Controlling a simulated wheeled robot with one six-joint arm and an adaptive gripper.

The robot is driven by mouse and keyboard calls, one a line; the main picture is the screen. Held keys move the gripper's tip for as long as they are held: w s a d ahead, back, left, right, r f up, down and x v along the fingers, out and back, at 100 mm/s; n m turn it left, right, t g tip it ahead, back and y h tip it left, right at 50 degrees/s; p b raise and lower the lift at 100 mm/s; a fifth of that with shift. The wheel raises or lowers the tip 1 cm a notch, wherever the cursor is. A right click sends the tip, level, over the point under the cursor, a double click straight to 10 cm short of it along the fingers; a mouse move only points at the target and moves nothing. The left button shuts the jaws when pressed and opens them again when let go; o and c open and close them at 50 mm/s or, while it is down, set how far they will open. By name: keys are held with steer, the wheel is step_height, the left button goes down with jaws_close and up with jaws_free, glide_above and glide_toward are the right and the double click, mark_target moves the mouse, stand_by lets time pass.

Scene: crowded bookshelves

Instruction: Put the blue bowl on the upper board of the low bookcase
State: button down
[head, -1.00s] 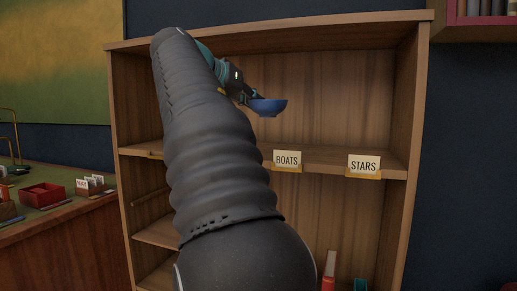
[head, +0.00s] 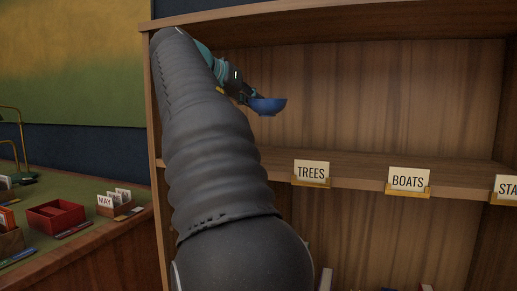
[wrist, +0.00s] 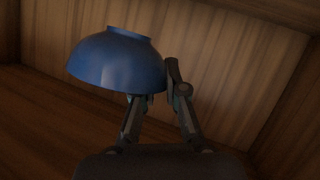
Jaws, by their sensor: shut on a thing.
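The blue bowl (head: 267,106) is upright in the head view, held in the air in front of the bookcase's back panel. My gripper (head: 250,98) is shut on the bowl's left side. In the wrist view the bowl (wrist: 116,60) fills the upper left, and my gripper (wrist: 157,92) pinches its rim. The bookcase (head: 400,22) has a board (head: 350,165) below the bowl, with clear space between them. The part of this board behind my arm is hidden.
Label cards TREES (head: 311,173) and BOATS (head: 408,181) stand on the board's front edge, with another cut off at the right. The visible board top looks clear. A desk at left holds a red tray (head: 57,213) and a card box (head: 117,203).

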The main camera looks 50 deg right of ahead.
steer(key=w+f, duration=0.2)
steer(key=w, duration=0.1)
steer(key=w+a+f, duration=0.1)
steer(key=w+f, duration=0.1)
steer(key=w, duration=0.2)
steer(key=w+f, duration=0.2)
steer(key=w, duration=0.1)
steer(key=shift+w+a+f, duration=0.2)
steer(key=shift+w+f, duration=0.1)
steer(key=shift+w, duration=0.05)
steer(key=shift+w+f, duration=0.15)
steer(key=shift+f, duration=0.05)
steer(key=shift+f+b, duration=0.6)
steer(key=shift+f, duration=1.35)
steer(key=shift+f, duration=0.2)
steer(key=c, duration=1.2)
jaws_free()
steer(key=shift+r, duration=0.1)
